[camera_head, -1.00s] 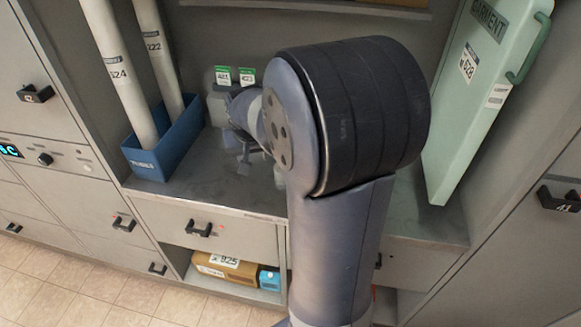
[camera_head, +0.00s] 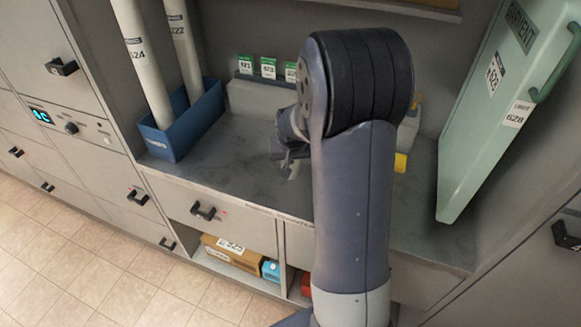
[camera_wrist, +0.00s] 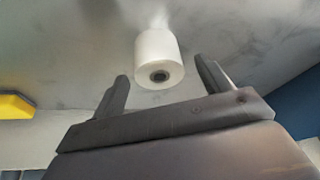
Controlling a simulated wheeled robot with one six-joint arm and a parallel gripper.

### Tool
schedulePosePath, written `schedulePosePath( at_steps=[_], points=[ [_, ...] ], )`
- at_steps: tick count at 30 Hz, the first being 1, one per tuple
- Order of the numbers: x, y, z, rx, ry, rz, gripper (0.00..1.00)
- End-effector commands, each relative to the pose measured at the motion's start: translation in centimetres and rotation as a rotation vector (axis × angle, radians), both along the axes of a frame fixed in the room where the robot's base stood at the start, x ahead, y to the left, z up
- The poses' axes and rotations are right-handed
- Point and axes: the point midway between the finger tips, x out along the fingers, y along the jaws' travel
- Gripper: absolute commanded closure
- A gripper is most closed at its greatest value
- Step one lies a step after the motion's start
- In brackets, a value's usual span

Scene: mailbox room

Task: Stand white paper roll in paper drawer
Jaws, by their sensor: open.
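A white paper roll (camera_wrist: 157,52) shows in the wrist view, with the dark hole of one end facing the camera. It appears to stand on the grey counter, beyond and between the fingertips. My gripper (camera_wrist: 161,76) is open and empty, its two fingers apart on either side of the roll's near end. In the head view my gripper (camera_head: 289,160) is low over the counter (camera_head: 235,170), partly behind my arm; the roll cannot be made out there. A closed drawer (camera_head: 205,208) with a black handle is under the counter; I cannot tell whether it is the paper drawer.
A blue bin (camera_head: 182,125) with two long tubes stands at the counter's left. A green garment case (camera_head: 505,110) leans at the right. A grey block with green tags (camera_head: 268,68) is at the back. A yellow object (camera_head: 400,162) shows right of my arm. Boxes sit on the shelf below.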

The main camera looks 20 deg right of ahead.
Motion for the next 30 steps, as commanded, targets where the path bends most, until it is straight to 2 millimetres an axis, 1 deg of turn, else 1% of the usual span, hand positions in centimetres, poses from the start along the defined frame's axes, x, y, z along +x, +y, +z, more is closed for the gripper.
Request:
schedulePosePath(
  at_steps=[4, 5, 21, 23, 24, 30],
  points=[
    [0.01, -0.01, 0.03, 0.0, 0.0, 0.0, 0.26],
    [0.0, -0.01, 0.04, 0.0, 0.0, 0.0, 0.28],
    [-0.01, 0.0, 0.05, 0.0, 0.0, -0.001, 0.72],
    [0.0, 0.0, 0.08, 0.0, -0.001, -0.001, 0.75],
    [0.0, 0.0, 0.08, 0.0, -0.001, -0.001, 0.79],
    [0.02, -0.01, 0.33, 0.0, -0.002, -0.001, 0.79]
  ],
)
